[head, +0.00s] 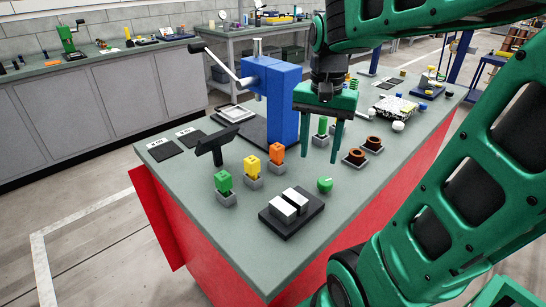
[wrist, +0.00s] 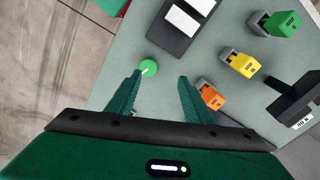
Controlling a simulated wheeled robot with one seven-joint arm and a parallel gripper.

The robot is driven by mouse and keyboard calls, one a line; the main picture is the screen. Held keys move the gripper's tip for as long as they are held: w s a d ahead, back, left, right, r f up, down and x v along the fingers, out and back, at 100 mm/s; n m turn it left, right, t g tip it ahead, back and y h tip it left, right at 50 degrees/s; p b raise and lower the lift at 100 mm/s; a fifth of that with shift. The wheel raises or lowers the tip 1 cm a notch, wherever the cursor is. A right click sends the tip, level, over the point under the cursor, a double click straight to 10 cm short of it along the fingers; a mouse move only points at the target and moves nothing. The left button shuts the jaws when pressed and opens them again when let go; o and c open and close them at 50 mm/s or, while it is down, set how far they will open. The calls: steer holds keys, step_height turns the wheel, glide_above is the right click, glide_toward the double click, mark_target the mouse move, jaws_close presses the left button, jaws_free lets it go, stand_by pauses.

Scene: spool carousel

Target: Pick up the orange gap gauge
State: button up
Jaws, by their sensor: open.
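The orange gap gauge (head: 277,151) stands upright in a small grey holder on the table, in a row with a yellow gauge (head: 251,164) and a green gauge (head: 222,180). In the wrist view the orange gauge (wrist: 212,97) lies just right of the right finger, outside the jaws. My gripper (head: 319,157) is open and empty above the table, pointing down. In the wrist view my gripper (wrist: 160,77) has a round green knob-like piece (wrist: 148,67) below and between its fingertips.
A black block with two white pieces (head: 290,205) sits near the front edge. A blue press (head: 270,95) stands behind the gauges, a black T-shaped stand (head: 215,146) left of them. Two brown spools (head: 365,149) and another green gauge (head: 321,128) stand near my gripper.

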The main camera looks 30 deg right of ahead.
mark_target(277, 146)
steer(key=w+a+r+m, duration=0.1)
steer(key=w, duration=0.3)
steer(key=w+a+r+m, duration=0.1)
steer(key=w+r+m, duration=0.1)
steer(key=w, duration=0.2)
steer(key=w+a+r+m, duration=0.1)
steer(key=w, duration=0.3)
steer(key=shift+w+a+r+m, duration=0.1)
steer(key=shift+a+r+m, duration=0.2)
steer(key=shift+r, duration=0.05)
steer(key=shift+w+a+f, duration=0.1)
steer(key=shift+w+f, duration=0.1)
step_height(277, 146, down, 5)
steer(key=shift+r, duration=0.1)
steer(key=shift+w+d+f, duration=0.1)
steer(key=shift+f, duration=1.3)
steer(key=shift+d+f, duration=0.1)
steer(key=shift+f, duration=1.25)
steer(key=c, duration=1)
